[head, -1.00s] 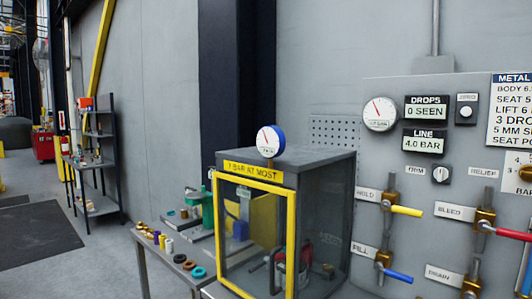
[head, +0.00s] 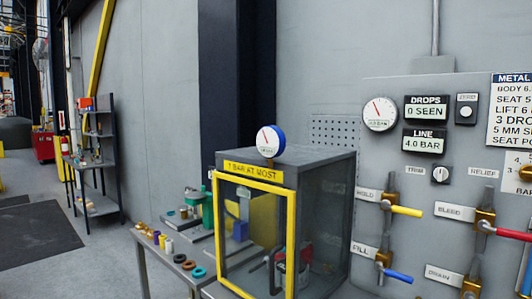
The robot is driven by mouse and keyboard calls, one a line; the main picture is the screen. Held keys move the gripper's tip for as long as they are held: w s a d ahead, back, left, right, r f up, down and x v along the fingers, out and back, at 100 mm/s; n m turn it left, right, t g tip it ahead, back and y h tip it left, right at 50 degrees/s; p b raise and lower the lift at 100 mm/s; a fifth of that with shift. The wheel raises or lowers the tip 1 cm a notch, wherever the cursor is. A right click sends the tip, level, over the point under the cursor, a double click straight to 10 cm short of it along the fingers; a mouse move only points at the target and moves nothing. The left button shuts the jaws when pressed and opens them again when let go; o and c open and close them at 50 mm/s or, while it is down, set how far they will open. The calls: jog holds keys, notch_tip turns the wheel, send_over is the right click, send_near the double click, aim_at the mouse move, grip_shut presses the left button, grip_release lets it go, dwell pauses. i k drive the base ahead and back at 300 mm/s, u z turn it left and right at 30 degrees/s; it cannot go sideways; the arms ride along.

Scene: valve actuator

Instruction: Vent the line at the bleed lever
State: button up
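The bleed lever (head: 508,233) is a red handle on a brass valve at the right of the grey wall panel. It points right and slightly down, beside the white BLEED label (head: 455,211). The LINE display (head: 425,144) above reads 4.0 BAR, and the DROPS display (head: 426,112) reads 0 SEEN. A round white dial gauge (head: 380,113) hangs left of the displays. My gripper is not in the head view.
A glass-sided cabinet with a yellow door frame (head: 292,250) stands left of the panel, labelled 1 BAR AT MOST, with a blue-rimmed gauge (head: 270,141) on top. Yellow HOLD (head: 406,211) and blue FILL (head: 398,275) levers are near the bleed lever. Floor at left is open.

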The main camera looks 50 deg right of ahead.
aim_at(483, 225)
jog(key=z, duration=2.55)
jog(key=k, duration=0.1)
jog(key=z, duration=0.8)
